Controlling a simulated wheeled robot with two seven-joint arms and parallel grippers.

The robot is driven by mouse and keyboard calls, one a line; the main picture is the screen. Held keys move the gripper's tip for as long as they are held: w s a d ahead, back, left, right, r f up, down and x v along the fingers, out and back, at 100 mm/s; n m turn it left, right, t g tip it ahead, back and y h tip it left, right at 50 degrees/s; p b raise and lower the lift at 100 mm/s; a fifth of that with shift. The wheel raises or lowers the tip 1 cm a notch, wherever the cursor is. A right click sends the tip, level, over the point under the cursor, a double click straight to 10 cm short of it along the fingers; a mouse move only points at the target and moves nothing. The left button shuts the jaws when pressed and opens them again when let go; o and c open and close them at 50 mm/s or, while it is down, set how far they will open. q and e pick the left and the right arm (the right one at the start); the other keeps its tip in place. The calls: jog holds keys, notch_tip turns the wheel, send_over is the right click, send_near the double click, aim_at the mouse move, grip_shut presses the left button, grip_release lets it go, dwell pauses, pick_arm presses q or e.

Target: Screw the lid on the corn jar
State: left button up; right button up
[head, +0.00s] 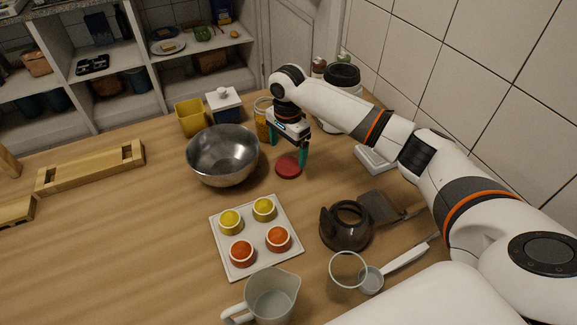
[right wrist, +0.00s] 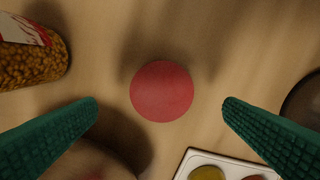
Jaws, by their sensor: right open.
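The red round lid (head: 289,166) lies flat on the wooden table, and it shows whole in the right wrist view (right wrist: 161,91). My right gripper (head: 287,156) is open and empty, pointing down above the lid. Its green fingers stand apart on either side of the lid in the right wrist view and do not touch it. The glass corn jar (head: 263,119), filled with yellow kernels, stands just behind the gripper and is partly hidden by it. It also shows at the upper left of the right wrist view (right wrist: 30,62). My left gripper is not in view.
A metal bowl (head: 223,154) stands left of the lid. A white tray (head: 222,255) with several small cups lies in front. A dark glass pot (head: 346,228), a glass (head: 345,277) and a measuring jug (head: 270,297) stand nearer. The table's left front is clear.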

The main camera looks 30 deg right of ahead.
aim_at(288, 165)
jog(key=shift+s+f, duration=0.1)
jog(key=shift+f, duration=2.5)
jog(key=shift+c, duration=0.3)
jog(key=c, duration=1)
